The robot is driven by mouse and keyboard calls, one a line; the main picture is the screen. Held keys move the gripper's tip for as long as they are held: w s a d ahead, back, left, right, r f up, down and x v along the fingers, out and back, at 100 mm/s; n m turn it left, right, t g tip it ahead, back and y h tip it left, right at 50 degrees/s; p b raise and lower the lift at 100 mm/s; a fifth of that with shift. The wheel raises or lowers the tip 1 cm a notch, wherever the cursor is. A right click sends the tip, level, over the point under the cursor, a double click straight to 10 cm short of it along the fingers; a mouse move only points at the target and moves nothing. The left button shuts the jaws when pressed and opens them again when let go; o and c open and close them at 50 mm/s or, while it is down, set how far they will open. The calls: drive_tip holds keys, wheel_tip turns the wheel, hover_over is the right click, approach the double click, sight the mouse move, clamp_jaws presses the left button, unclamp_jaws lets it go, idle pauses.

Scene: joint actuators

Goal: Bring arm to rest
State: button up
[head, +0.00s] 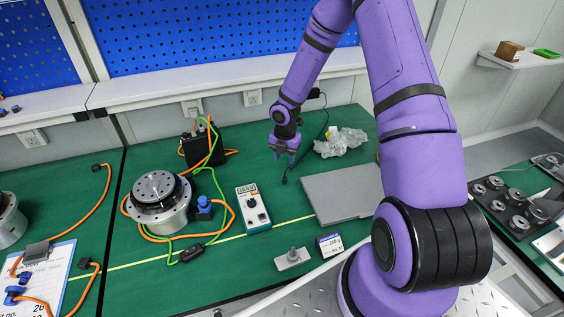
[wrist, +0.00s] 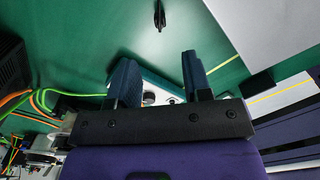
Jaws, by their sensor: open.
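My purple arm reaches over the green bench in the head view, and my gripper (head: 286,158) hangs above its back part. In the wrist view my gripper (wrist: 160,80) has its two dark fingers apart, with nothing between the tips. A white and teal meter (head: 253,208) lies on the bench, nearer the front than my gripper. In the wrist view the meter (wrist: 160,91) shows partly behind the fingers. A round metal joint actuator (head: 160,203) with orange and green cables stands at the left of the meter.
A black box (head: 203,147) with cables stands left of my gripper. Crumpled clear plastic (head: 341,142) and a grey flat plate (head: 341,194) lie to the right. A small grey block (head: 292,259) and a label card (head: 330,245) lie near the front edge. A blue pegboard (head: 220,35) stands behind.

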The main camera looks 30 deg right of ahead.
drive_tip(key=s+a+r+m+t+h, duration=0.1)
drive_tip(key=s+r+m, duration=0.25)
drive_tip(key=r, duration=0.65)
drive_tip(key=s+r+m+h, duration=0.15)
drive_tip(key=r+m, duration=0.25)
drive_tip(key=r, duration=0.5)
drive_tip(key=s+a+r+m+t, duration=0.1)
drive_tip(key=s+r+m, duration=0.25)
drive_tip(key=r, duration=0.65)
drive_tip(key=s+a+r+m+t, duration=0.1)
drive_tip(key=s+a+r+m, duration=0.1)
drive_tip(key=s+r+m, duration=0.2)
drive_tip(key=s+a+r+m+t+y, duration=0.1)
drive_tip(key=s+r+m, duration=0.4)
drive_tip(key=s, duration=0.6)
drive_tip(key=s+a+r+m+t+y, duration=0.1)
drive_tip(key=s+a+r+m, duration=0.2)
drive_tip(key=s+r+m, duration=0.2)
drive_tip(key=s+m, duration=0.1)
drive_tip(key=s, duration=0.2)
drive_tip(key=shift+a+r+y, duration=0.1)
drive_tip(key=shift+y, duration=0.15)
